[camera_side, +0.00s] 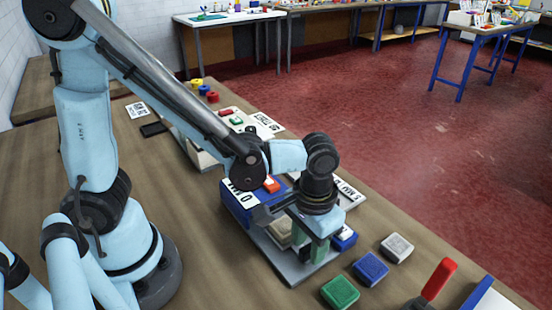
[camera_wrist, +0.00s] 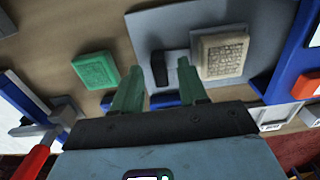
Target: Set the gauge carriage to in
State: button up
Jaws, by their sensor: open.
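My gripper (camera_side: 311,250) points down over a grey plate (camera_side: 291,268) beside a blue machine housing (camera_side: 235,206). In the wrist view its two green fingers (camera_wrist: 160,66) are apart. A small dark upright piece (camera_wrist: 159,68) shows between the fingertips, above the grey plate (camera_wrist: 160,25); it may be the gauge carriage's grip, but its label is not readable. I cannot tell whether the fingers touch it. A beige textured block (camera_wrist: 222,56) sits just right of the fingers; in the side view it is partly hidden behind my gripper. The carriage's setting cannot be read.
A green block (camera_side: 340,292), a blue block (camera_side: 370,268) and a grey block (camera_side: 397,247) lie on the table to the right. A red-handled tool (camera_side: 438,279) stands near the right edge. The housing carries a red switch (camera_side: 272,185).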

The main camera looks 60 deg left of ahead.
jog(key=shift+c, duration=0.4)
grip_shut()
jog(key=a, duration=0.9)
jog(key=shift+a, duration=0.35)
jog(key=shift+o, duration=0.4)
grip_release()
jog(key=shift+d, duration=0.1)
